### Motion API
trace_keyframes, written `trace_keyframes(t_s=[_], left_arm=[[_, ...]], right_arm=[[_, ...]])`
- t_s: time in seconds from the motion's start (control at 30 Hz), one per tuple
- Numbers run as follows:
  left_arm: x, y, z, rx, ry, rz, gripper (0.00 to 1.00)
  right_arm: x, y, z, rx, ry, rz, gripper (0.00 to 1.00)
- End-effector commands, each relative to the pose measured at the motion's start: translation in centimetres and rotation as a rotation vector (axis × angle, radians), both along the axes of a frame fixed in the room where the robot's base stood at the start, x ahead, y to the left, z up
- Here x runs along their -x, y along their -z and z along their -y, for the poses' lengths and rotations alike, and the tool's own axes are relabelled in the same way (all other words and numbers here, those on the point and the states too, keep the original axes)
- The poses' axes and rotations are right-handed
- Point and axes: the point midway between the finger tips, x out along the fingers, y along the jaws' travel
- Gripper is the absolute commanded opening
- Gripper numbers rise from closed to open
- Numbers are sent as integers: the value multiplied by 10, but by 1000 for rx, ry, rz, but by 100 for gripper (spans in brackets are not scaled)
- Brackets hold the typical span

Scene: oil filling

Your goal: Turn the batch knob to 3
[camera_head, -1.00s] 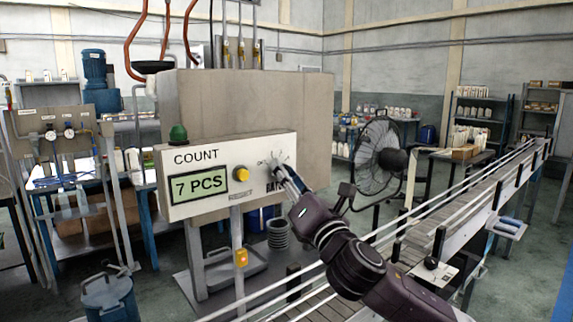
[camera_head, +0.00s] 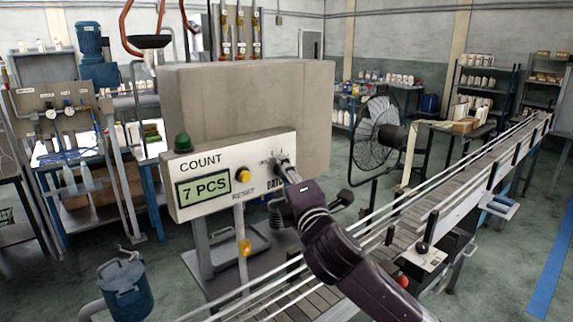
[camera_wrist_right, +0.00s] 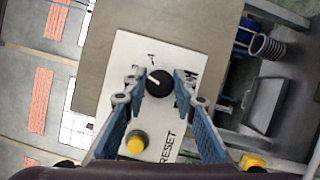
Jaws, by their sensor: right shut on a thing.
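The batch knob is a round black knob with a white pointer mark on the white control panel (camera_head: 215,205). It shows clearly in the right wrist view (camera_wrist_right: 159,84), where its mark points toward the upper left. The small numerals around it are hard to read. My right gripper (camera_head: 284,167) is at the knob, its blue-grey fingers (camera_wrist_right: 158,88) on either side and shut on it. In the head view the gripper mostly hides the knob and part of the BATCH label. The display (camera_head: 203,190) reads 7 PCS. My left gripper is not in view.
A yellow reset button (camera_head: 243,175) sits close beside the knob, and a green lamp (camera_head: 182,143) tops the panel. The conveyor (camera_head: 440,205) runs below and to the right. A black fan (camera_head: 377,130) stands behind it. A blue can (camera_head: 126,288) stands at lower left.

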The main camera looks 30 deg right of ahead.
Motion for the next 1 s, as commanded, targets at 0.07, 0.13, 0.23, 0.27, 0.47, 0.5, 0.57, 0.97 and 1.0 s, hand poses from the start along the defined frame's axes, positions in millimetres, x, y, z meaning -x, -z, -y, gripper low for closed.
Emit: trace_keyframes(t_s=[0.07,0.13,0.23,0.27,0.47,0.5,0.57,0.97,1.0], left_arm=[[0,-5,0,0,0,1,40],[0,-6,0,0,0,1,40],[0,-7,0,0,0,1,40],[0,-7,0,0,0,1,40],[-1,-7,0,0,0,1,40],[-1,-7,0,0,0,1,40],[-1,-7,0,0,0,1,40],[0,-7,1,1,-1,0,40],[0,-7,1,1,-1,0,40]], right_arm=[[0,1,-2,-25,-5,-8,1],[0,2,-2,-38,-5,-9,1],[0,2,-2,-50,-5,-9,1],[0,3,-2,-53,-5,-9,1],[0,3,-2,-56,-4,-10,1],[0,3,-2,-56,-4,-10,1],[0,3,-2,-56,-4,-10,1],[0,1,-1,-53,-2,-6,42],[0,1,0,-53,-2,-6,42]])
